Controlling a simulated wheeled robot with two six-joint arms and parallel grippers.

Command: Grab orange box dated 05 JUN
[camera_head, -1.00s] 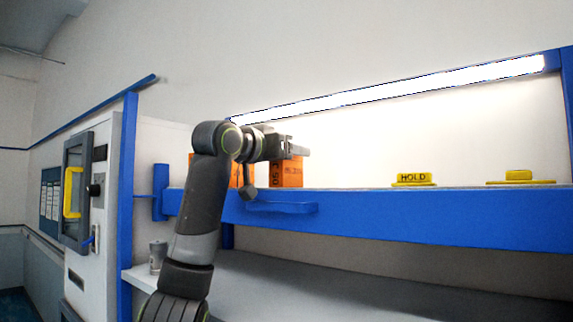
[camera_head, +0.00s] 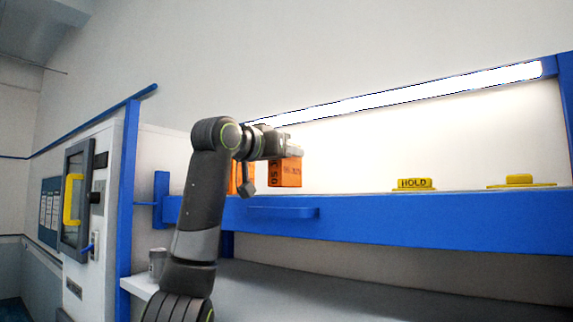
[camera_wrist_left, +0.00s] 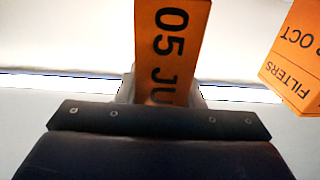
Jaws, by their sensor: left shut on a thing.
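My left gripper (camera_head: 290,151) is shut on an orange box (camera_head: 285,174) and holds it by its top, hanging above the blue shelf. In the left wrist view the held box (camera_wrist_left: 170,45) sits between the fingers and reads "05 JU", the rest of the text being hidden by the gripper. A second orange box (camera_wrist_left: 298,60) marked "FILTERS" and "OCT" is to the right in the wrist view, apart from the held one. In the head view an orange box (camera_head: 248,178) shows partly behind my left wrist. My right gripper is not in view.
The blue shelf (camera_head: 400,222) runs across, with a yellow HOLD sign (camera_head: 414,184) and another yellow piece (camera_head: 520,181) on it to the right. The shelf between held box and sign is clear. A grey can (camera_head: 157,262) stands on the lower white surface.

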